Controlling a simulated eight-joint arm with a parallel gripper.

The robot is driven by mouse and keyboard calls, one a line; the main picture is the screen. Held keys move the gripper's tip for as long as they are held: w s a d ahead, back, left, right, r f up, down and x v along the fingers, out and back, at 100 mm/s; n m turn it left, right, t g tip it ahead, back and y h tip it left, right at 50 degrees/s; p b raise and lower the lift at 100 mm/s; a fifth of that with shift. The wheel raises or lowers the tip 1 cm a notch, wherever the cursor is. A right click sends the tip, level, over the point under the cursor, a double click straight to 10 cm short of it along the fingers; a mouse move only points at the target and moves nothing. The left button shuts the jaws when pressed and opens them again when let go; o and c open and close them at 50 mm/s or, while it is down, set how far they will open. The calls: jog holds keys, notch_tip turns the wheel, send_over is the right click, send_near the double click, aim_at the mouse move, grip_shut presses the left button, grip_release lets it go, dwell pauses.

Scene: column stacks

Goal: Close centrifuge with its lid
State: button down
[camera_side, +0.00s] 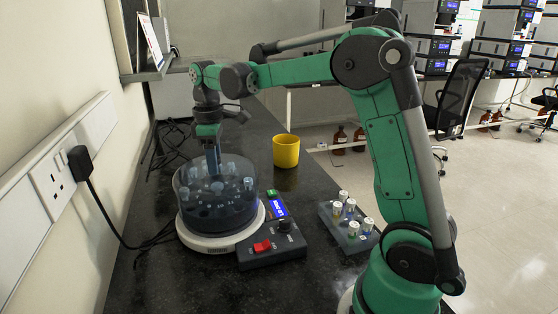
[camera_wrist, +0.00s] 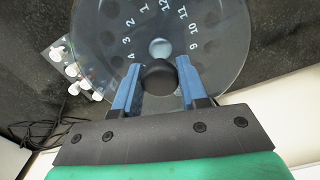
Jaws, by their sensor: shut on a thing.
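The centrifuge (camera_side: 208,240) stands on the dark bench, with a round white base and a see-through smoky bowl (camera_side: 217,207). Several tubes stand in a ring inside it. My gripper (camera_side: 213,168) points down over the middle of the bowl. In the wrist view my gripper (camera_wrist: 157,78) has its blue fingers on either side of a black knob (camera_wrist: 158,75), shut on it. The knob belongs to a clear round lid (camera_wrist: 215,70). Rotor numbers show through the lid. I cannot tell whether the lid touches the bowl's rim.
A control box (camera_side: 272,246) with a red switch and a lit screen adjoins the centrifuge. A yellow cup (camera_side: 286,151) stands behind. A rack (camera_side: 347,228) with several white-capped tubes is at right. A wall with sockets (camera_side: 55,178) and black cables bounds the left.

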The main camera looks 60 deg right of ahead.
jog(key=shift+f, duration=1)
jog(key=shift+f, duration=0.15)
grip_release()
jog(key=shift+r, duration=3.05)
